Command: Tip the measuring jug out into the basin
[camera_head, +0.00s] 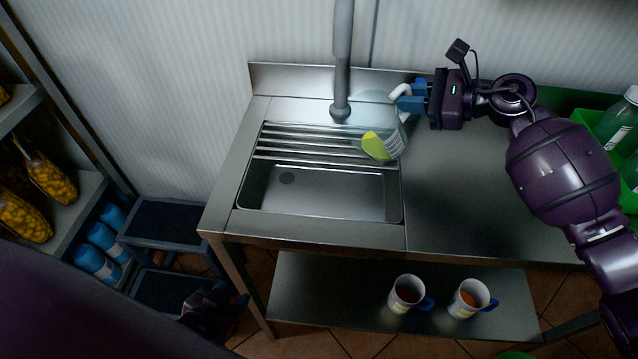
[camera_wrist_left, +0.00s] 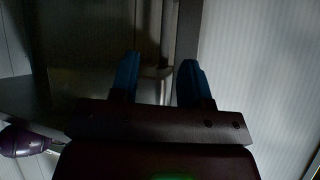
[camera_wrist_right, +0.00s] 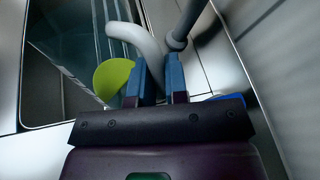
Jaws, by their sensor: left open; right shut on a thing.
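The measuring jug (camera_head: 404,137) is clear, with a white handle (camera_head: 400,91) and a yellow-green patch (camera_head: 376,146); I cannot tell whether the patch is its contents. It hangs tilted over the right end of the steel basin (camera_head: 310,192) and its ribbed drainer. My right gripper (camera_head: 405,98) is shut on the handle; the handle (camera_wrist_right: 137,38) and yellow-green patch (camera_wrist_right: 112,78) also show in the right wrist view. In the left wrist view my left gripper (camera_wrist_left: 160,78) is open and empty. Whether anything is pouring is not visible.
A grey tap column (camera_head: 342,60) rises behind the basin, close left of the jug. The steel worktop (camera_head: 455,190) to the right is clear. A green crate (camera_head: 585,118) with bottles stands far right. Two mugs (camera_head: 406,293) (camera_head: 468,298) sit on the lower shelf.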

